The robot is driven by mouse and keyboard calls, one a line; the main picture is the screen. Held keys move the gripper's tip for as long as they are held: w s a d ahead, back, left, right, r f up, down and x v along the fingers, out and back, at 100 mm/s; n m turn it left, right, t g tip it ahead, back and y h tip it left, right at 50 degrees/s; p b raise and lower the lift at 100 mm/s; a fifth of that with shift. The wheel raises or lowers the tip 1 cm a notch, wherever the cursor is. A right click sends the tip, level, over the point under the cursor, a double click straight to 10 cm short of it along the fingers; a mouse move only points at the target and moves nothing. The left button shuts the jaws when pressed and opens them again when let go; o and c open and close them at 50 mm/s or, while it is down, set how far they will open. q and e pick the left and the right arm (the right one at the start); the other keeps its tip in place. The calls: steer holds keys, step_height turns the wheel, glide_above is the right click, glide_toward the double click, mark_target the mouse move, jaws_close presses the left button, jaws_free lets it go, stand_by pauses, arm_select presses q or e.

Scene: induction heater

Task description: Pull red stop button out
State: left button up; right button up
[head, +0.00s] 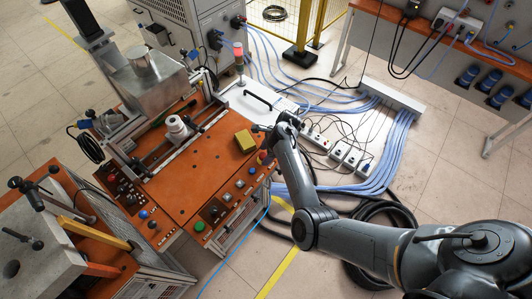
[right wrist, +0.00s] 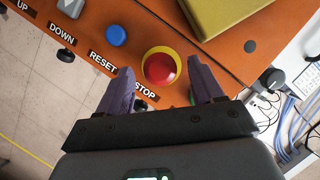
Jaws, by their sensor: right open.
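The red stop button (right wrist: 160,68) is a round red mushroom head on a yellow ring, in the middle of the right wrist view. It sits on the orange panel by the label STOP. In the head view it is small, near the panel's right corner. My right gripper (right wrist: 161,66) is open, with one purple finger on either side of the button in the right wrist view. I cannot tell whether the fingers touch it. In the head view my right arm reaches in from the lower right, its fingers hard to make out. My left gripper is not in view.
A yellow box (head: 245,140) lies on the orange worktop (head: 195,180) close to the button. A blue button (right wrist: 116,36) and a dark knob (right wrist: 65,54) are on the same panel. Power strips and blue cables (head: 385,165) cover the floor to the right.

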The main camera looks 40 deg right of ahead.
jaws_close()
steer(key=shift+r+p, duration=0.7)
steer(key=shift+p, duration=0.5)
steer(key=shift+a, duration=0.1)
steer(key=shift+w, duration=0.1)
steer(key=shift+c, duration=0.9)
jaws_free()
steer(key=shift+o, duration=0.9)
steer(key=shift+f, duration=0.1)
